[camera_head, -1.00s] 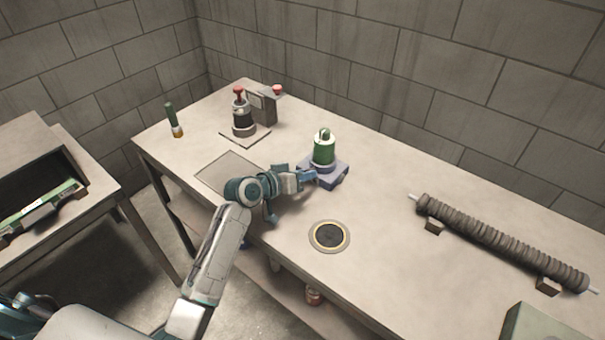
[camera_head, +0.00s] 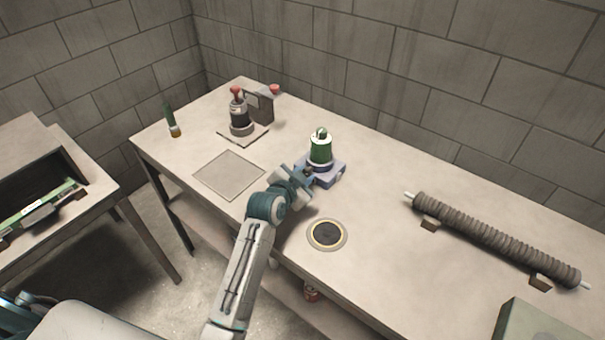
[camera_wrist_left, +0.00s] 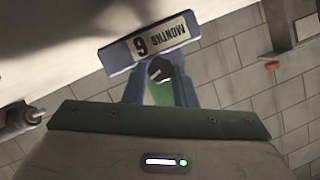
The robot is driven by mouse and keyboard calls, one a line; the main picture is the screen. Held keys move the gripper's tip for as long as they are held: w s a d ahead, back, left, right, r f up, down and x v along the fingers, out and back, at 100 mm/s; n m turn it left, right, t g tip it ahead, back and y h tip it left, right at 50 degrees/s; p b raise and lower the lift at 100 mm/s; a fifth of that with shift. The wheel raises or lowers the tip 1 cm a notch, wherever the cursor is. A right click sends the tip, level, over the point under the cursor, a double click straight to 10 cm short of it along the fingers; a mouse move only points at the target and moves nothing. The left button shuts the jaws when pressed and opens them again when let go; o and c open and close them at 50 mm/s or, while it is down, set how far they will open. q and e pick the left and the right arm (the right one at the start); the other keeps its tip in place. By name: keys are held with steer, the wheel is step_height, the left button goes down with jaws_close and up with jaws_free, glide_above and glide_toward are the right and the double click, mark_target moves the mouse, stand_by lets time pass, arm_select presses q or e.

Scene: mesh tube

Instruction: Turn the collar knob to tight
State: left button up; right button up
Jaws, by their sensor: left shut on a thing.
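A green cylinder (camera_head: 320,150) with a pale band and a ring on top stands upright in a blue-grey collar base (camera_head: 327,179) in the middle of the table. In the left wrist view the base's face (camera_wrist_left: 150,45) carries a label reading "6 MONTHS", upside down. A small dark knob (camera_wrist_left: 159,68) sits just beside that label. My left gripper (camera_head: 306,174) is at the base's front left side. In the wrist view its two blue fingers are shut on the dark knob, with green of the cylinder between them. My right gripper is out of view.
A ringed dark disc (camera_head: 327,235) lies flat near the front edge. A square plate (camera_head: 229,175) lies to the left. A red-topped device (camera_head: 239,115) and a green-handled tool (camera_head: 171,122) stand farther back. A ribbed tube (camera_head: 490,236) rests on blocks at right.

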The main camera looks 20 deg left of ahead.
arm_select(q)
steer(key=shift+d+f+m+t+y, duration=0.15)
steer(key=shift+m+t+y, duration=0.4)
steer(key=shift+m, duration=0.55)
steer(key=o, duration=1)
steer(key=shift+s, duration=0.1)
steer(key=b+v, duration=0.1)
steer(key=v, duration=0.9)
steer(key=shift+d, duration=0.1)
steer(key=shift+s, duration=0.4)
